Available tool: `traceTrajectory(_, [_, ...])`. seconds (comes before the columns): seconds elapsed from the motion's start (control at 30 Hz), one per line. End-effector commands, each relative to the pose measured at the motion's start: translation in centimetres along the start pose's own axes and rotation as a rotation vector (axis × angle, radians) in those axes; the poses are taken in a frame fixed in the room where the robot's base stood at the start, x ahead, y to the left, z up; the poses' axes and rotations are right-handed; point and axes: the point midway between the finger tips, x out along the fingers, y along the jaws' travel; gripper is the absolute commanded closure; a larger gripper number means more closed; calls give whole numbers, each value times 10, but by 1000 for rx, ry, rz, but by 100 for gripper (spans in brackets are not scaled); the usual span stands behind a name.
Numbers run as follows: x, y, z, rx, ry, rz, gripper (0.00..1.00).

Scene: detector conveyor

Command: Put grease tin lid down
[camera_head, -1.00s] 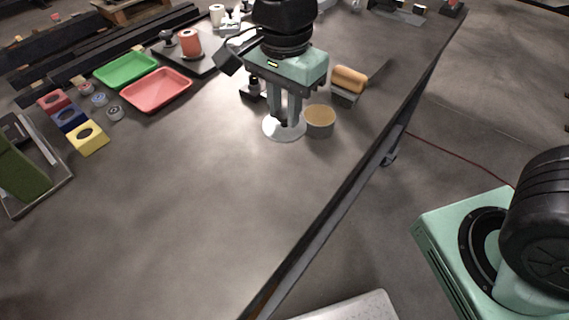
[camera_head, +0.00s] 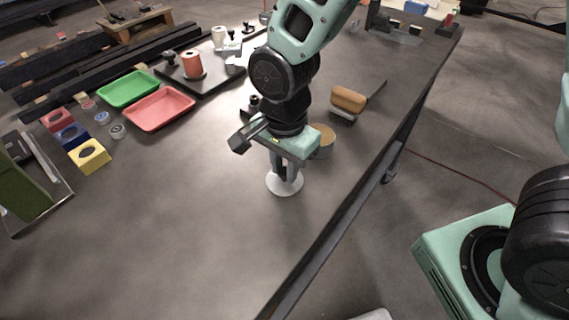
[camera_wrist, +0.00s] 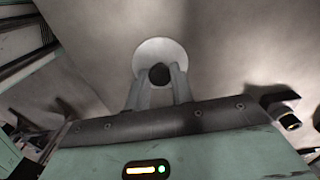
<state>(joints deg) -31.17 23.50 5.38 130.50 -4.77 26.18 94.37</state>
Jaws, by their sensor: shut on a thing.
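The grease tin lid (camera_head: 285,187) is a pale round disc with a dark knob. My gripper (camera_head: 285,176) is shut on its knob, with the disc below the fingertips. In the wrist view the lid (camera_wrist: 152,51) lies flat beyond my fingers (camera_wrist: 159,80), which close on the dark knob. I cannot tell whether the lid touches the table or hangs just above it. The open grease tin (camera_head: 325,140), with a tan top, stands behind my gripper and is partly hidden by it.
A brush with a tan top (camera_head: 348,99) lies behind the tin, near the table's right edge. Green (camera_head: 128,88) and red (camera_head: 159,108) trays and coloured blocks (camera_head: 90,155) stand at the left. The table (camera_head: 190,235) in front of my gripper is clear.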

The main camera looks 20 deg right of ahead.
Motion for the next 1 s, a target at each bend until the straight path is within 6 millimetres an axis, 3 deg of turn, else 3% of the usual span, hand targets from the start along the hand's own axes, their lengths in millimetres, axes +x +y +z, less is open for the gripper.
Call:
traceTrajectory(0.07, [3,0,0,0,0,0,98])
traceTrajectory(0.1, [4,0,0,0,0,0,74])
traceTrajectory(0.17, [3,0,0,0,0,0,57])
traceTrajectory(0.2, [2,0,0,0,0,0,55])
traceTrajectory(0.57, [-4,-1,0,0,0,-2,55])
traceTrajectory(1.0, [-88,-1,0,0,1,-6,55])
